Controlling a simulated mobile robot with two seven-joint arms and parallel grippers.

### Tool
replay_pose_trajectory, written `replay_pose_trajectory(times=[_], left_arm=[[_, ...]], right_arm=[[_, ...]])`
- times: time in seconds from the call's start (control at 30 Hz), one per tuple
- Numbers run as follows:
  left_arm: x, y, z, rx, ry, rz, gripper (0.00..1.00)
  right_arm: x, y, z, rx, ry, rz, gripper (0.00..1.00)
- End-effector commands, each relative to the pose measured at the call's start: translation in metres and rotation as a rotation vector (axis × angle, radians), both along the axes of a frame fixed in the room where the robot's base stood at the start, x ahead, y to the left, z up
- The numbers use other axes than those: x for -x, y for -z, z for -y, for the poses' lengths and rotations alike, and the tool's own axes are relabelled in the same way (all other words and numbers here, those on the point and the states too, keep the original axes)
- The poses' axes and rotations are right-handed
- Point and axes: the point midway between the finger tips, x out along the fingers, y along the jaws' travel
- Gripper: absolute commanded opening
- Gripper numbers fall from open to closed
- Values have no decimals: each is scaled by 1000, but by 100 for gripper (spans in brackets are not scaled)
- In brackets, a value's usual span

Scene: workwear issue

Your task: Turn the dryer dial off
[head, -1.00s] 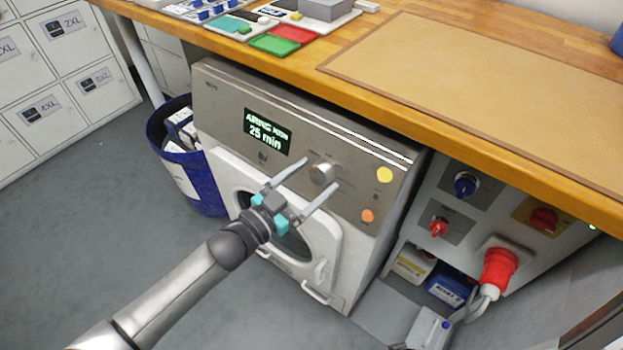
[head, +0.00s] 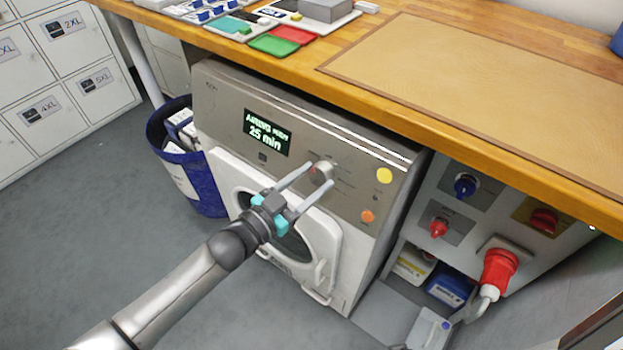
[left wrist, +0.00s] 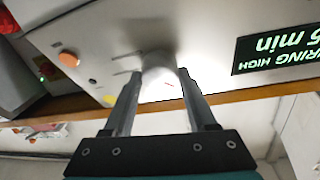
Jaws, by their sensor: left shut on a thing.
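The dryer (head: 350,235) stands under the wooden counter, with a lit display (head: 268,131) that shows "25 min". Its round silver dial (head: 321,172) sits right of the display on the control panel. My left gripper (head: 312,176) is at the dial, its two fingers closed on either side of it. The display also shows in that view (left wrist: 277,50), upside down. My right gripper is not in view.
A yellow button (head: 384,175) and an orange button (head: 367,216) sit right of the dial. A panel with a blue knob (head: 466,185), red knobs and a red plug (head: 498,268) stands farther right. The counter edge (head: 400,125) overhangs the dryer. A blue bin (head: 200,180) stands left.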

Motion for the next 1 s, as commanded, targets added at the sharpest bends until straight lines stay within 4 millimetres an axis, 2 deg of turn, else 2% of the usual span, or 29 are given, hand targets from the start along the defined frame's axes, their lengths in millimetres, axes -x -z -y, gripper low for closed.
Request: replay_pose_trajectory(times=[0.13,0.37,0.7,1.0], left_arm=[[0,0,0,-29,11,19,2],[-1,-2,-1,-131,51,92,2],[-2,-4,-2,-352,139,253,2],[-2,-4,-2,-511,200,369,2]], right_arm=[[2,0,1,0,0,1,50],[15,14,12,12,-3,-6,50],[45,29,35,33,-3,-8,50],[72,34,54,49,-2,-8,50]])
